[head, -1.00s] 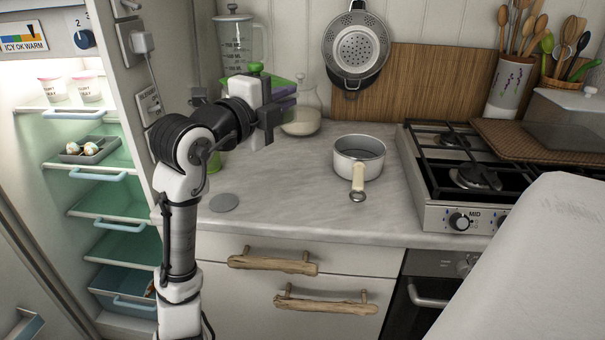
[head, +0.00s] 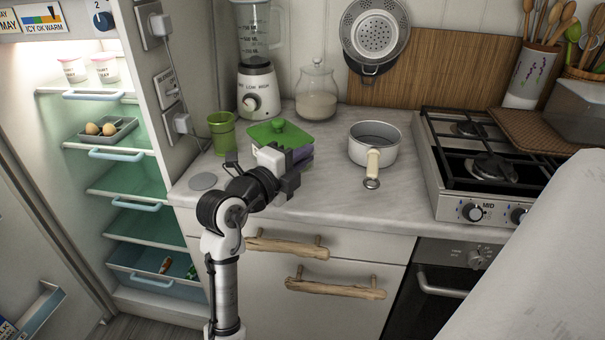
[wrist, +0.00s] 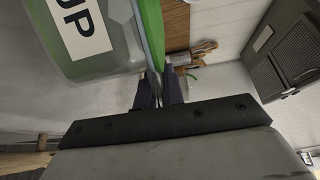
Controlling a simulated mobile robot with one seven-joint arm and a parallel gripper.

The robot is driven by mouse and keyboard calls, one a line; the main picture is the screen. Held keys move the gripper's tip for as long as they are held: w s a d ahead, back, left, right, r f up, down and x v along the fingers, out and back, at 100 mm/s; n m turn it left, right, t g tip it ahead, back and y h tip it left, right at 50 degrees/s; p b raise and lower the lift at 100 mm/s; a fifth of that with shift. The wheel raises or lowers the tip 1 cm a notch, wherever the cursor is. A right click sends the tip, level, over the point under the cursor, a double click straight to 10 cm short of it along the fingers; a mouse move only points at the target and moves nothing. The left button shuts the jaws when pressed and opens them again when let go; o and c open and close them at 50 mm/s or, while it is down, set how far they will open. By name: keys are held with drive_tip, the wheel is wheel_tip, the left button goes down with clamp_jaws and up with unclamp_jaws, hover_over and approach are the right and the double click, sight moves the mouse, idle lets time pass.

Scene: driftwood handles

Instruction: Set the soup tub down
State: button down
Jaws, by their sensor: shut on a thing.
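The soup tub (head: 275,138) has a green lid with a knob, seen over the counter's left part in the head view. In the wrist view the tub (wrist: 115,62) shows a clear wall, a green rim and a white label with the letters "UP". My gripper (wrist: 160,92) is shut on the tub's edge at its green rim. In the head view my gripper (head: 296,160) is at the tub's front right, and my wrist hides most of the tub's body. Whether its base touches the counter (head: 335,192) cannot be told.
A green cup (head: 221,136) and a blender (head: 257,90) stand behind left of the tub, a glass jar (head: 316,98) behind it. A grey disc (head: 203,181) lies at the counter's left. A saucepan (head: 374,150) and the stove (head: 480,195) are right. Bare counter lies between tub and saucepan.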

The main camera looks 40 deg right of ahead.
drive_tip(key=shift+f, duration=2.45)
drive_tip(key=shift+f, duration=0.15)
drive_tip(key=c, duration=1.5)
unclamp_jaws()
drive_tip(key=shift+r+p, duration=0.2)
drive_tip(key=shift+p, duration=0.1)
drive_tip(key=s+a+b, duration=0.2)
drive_tip(key=a+b, duration=0.2)
drive_tip(key=a, duration=0.7)
drive_tip(key=shift+s+a, duration=0.2)
drive_tip(key=shift+a, duration=0.2)
